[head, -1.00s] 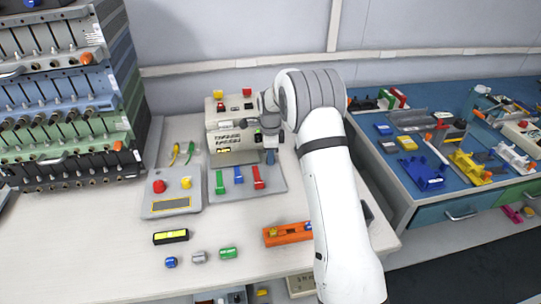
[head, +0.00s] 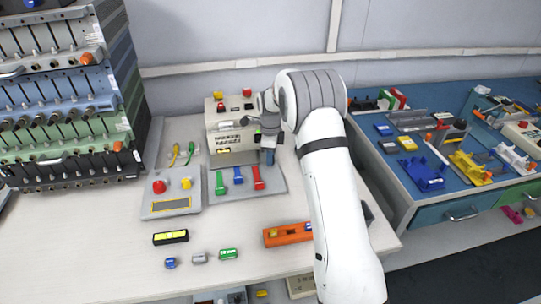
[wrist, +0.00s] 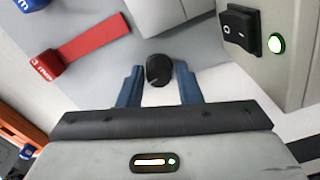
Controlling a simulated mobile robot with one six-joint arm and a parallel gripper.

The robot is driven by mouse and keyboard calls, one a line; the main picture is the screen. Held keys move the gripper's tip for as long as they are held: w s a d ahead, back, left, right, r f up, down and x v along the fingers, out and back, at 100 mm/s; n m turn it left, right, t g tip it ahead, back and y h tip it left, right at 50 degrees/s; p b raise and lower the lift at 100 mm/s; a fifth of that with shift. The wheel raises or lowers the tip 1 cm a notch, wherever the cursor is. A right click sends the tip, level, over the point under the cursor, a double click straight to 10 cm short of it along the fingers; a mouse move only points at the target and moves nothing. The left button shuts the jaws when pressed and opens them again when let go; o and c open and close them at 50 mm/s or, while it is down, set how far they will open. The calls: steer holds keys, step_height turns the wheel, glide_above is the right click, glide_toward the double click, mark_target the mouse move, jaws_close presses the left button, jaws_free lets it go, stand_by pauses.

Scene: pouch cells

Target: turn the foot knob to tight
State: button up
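A small black knob (wrist: 159,70) shows in the wrist view on a light surface, close to the foot of the beige machine (wrist: 290,50). Which way the knob is set cannot be read. In the head view my gripper (head: 270,156) points down at the machine's front right corner, and the knob is hidden there.
A red lever (wrist: 85,47) lies left of the knob, beside blue and green levers (head: 221,182) on a grey plate. A rocker switch (wrist: 238,28) and a green light (wrist: 276,44) are on the machine.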

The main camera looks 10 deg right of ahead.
steer(key=o, duration=0.3)
step_height(320, 180, up, 8)
steer(key=shift+f, duration=0.1)
stand_by(0.4)
